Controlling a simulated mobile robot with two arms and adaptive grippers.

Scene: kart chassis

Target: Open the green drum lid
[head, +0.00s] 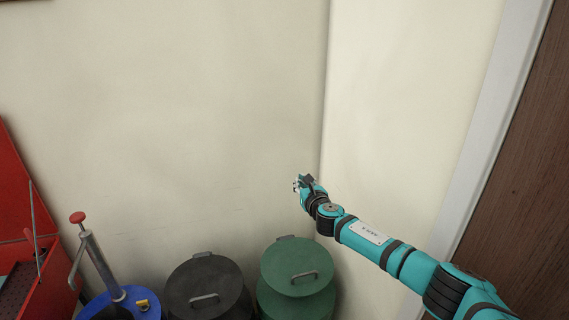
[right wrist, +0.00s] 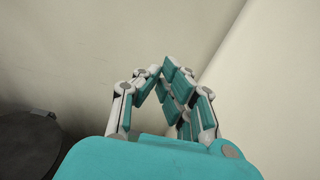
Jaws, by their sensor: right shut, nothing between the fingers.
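The green drum (head: 296,303) stands on the floor near the wall corner, at the bottom of the head view. Its green lid (head: 285,262) lies on top and looks closed, with a grey handle (head: 305,276) on its near side and another bracket at its back edge. My right gripper (head: 299,184) is raised above and behind the lid, close to the wall and apart from the lid. In the right wrist view its fingers (right wrist: 163,70) are together with nothing between them. My left gripper is out of view.
A black lidded drum (head: 205,282) stands just left of the green one; its dark lid shows in the right wrist view (right wrist: 28,145). Further left are a blue drum with a pump (head: 100,262) and a red cabinet (head: 15,205). Walls close in behind; a brown door (head: 525,170) is at right.

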